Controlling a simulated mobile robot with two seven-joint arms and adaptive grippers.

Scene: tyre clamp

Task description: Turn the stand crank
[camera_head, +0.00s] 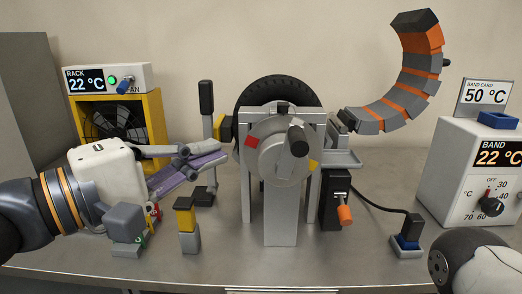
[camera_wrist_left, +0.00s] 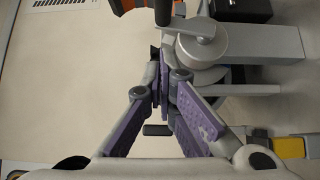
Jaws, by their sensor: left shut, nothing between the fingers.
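The stand (camera_head: 282,215) is a grey upright with a black tyre (camera_head: 275,90) behind its top. On its front is the crank, a round grey disc (camera_head: 270,165) with red and yellow marks and a dark handle (camera_head: 299,146) sticking out toward me. In the left wrist view the crank disc (camera_wrist_left: 208,48) and its handle (camera_wrist_left: 163,12) show close past the fingertips. My left gripper (camera_head: 224,156), with purple pads, is shut and empty, left of the disc; it also shows in the left wrist view (camera_wrist_left: 167,58). I cannot tell whether it touches the stand. My right gripper is out of view.
A yellow fan rack (camera_head: 155,105) stands back left. An orange-grey segmented band (camera_head: 415,75) curves above right. The band heater box (camera_head: 470,165) is at right.

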